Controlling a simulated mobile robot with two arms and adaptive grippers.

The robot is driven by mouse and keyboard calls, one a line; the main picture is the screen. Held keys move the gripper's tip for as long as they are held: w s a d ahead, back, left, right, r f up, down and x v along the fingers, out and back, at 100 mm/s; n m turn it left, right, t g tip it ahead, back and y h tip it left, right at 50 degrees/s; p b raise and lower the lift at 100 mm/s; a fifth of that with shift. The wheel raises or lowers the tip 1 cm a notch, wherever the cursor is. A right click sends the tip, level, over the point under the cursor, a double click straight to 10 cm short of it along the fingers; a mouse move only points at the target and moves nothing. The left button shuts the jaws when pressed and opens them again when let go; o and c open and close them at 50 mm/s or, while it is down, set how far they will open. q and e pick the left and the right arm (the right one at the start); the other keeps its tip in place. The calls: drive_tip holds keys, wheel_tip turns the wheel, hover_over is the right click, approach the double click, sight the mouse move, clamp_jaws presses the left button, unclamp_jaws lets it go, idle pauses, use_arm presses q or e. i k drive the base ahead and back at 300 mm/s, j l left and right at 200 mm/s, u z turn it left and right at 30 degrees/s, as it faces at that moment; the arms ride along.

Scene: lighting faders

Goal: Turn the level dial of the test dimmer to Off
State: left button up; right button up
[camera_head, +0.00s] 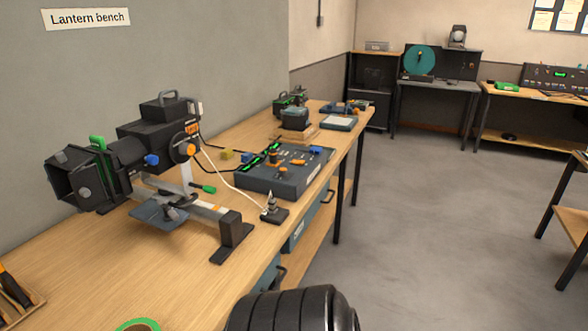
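A dark grey control box (283,183) lies on the wooden bench, right of the stage lantern, and looks like the test dimmer. Its sloped top has several small orange and grey controls (298,162) and a row of green-lit marks along its left edge. The controls are too small for me to tell which is the level dial or where it points. Neither gripper shows in the view. A black rounded part at the bottom edge looks like part of my own arm; no fingers are visible.
A large black stage lantern (160,140) stands on the bench's left half. A small black base with a metal post (272,208) sits in front of the box. A green tape roll (138,325) lies at the near edge. Grey floor right of the bench (420,230) is clear.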

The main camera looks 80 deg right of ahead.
sight(283, 172)
drive_tip(key=z, duration=2.65)
